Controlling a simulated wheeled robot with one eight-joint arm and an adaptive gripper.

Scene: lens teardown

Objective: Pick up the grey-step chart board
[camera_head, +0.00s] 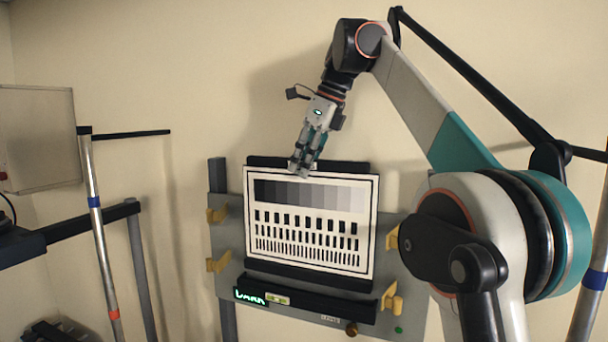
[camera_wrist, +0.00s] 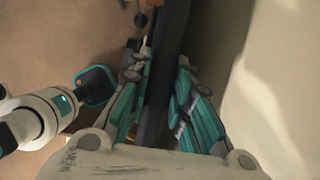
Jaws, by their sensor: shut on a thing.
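The grey-step chart board (camera_head: 308,222) is a white panel with a black border, a row of grey steps and rows of black bars. It stands nearly upright in front of a grey backing panel (camera_head: 228,240), between dark strips above and below. My gripper (camera_head: 299,170) reaches down from above and is shut at the board's top edge, left of its middle. In the wrist view my gripper (camera_wrist: 158,85) has its teal fingers on either side of a dark, edge-on strip. The chart's printed face does not show there.
Yellow clips (camera_head: 390,297) stick out at the backing panel's sides. A dark ledge (camera_head: 305,298) with a green lit sign runs below the board. A metal pole (camera_head: 97,220) and a dark rail stand at the left. The wall is close behind.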

